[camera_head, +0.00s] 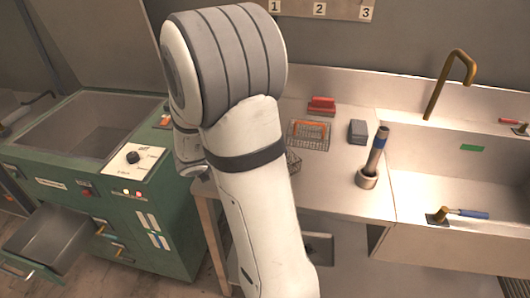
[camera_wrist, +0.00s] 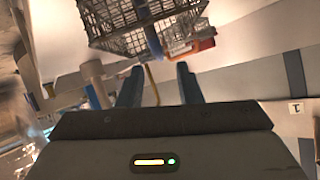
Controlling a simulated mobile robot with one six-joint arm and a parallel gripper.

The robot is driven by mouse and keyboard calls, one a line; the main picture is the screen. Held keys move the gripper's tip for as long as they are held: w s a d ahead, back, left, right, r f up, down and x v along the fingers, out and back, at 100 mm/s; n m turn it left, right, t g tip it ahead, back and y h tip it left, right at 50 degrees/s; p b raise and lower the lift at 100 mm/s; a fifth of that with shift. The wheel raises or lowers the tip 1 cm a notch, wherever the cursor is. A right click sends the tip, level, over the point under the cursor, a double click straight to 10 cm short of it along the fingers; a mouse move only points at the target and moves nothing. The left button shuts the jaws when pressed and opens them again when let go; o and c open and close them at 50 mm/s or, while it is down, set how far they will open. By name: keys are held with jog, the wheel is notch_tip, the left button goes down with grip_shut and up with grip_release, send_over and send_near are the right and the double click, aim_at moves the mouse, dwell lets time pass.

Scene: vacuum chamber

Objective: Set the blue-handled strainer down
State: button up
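The blue-handled strainer (camera_wrist: 115,28) is a dark wire-mesh basket at the top of the wrist view. Its blue handle (camera_wrist: 152,42) points down toward the gap between my fingertips. My gripper (camera_wrist: 159,68) has its two dark fingers apart, with background showing between them, and the handle's end appears just beyond the tips. In the head view my arm hides the gripper; a corner of a wire basket (camera_head: 293,161) shows beside the arm, over the counter. Whether the strainer rests fully on the counter cannot be told.
On the counter (camera_head: 335,185) are an orange-handled wire basket (camera_head: 308,135), a red block (camera_head: 321,105), a grey block (camera_head: 358,131) and a blue-topped tube in a round holder (camera_head: 367,179). The sink (camera_head: 455,195) is at right. A green cabinet (camera_head: 105,200) with an open drawer stands left.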

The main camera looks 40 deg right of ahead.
jog(key=w+a+r+n+t+y, duration=0.4)
jog(key=a+r+n+t+y, duration=0.1)
jog(key=a, duration=0.5)
jog(key=w+a+r+n+t+y, duration=0.5)
jog(key=a+t, duration=0.1)
jog(key=a, duration=0.3)
jog(key=s+a+f+n+g+y, duration=0.2)
jog(key=s+a+n+g+y, duration=0.45)
jog(key=s, duration=0.55)
jog(key=s+d+f+n+g+h, duration=0.2)
jog(key=s+d+n+h, duration=0.2)
jog(key=s, duration=0.6)
jog(key=shift+s+d, duration=0.15)
jog(key=shift+s, duration=0.1)
jog(key=shift+g, duration=0.25)
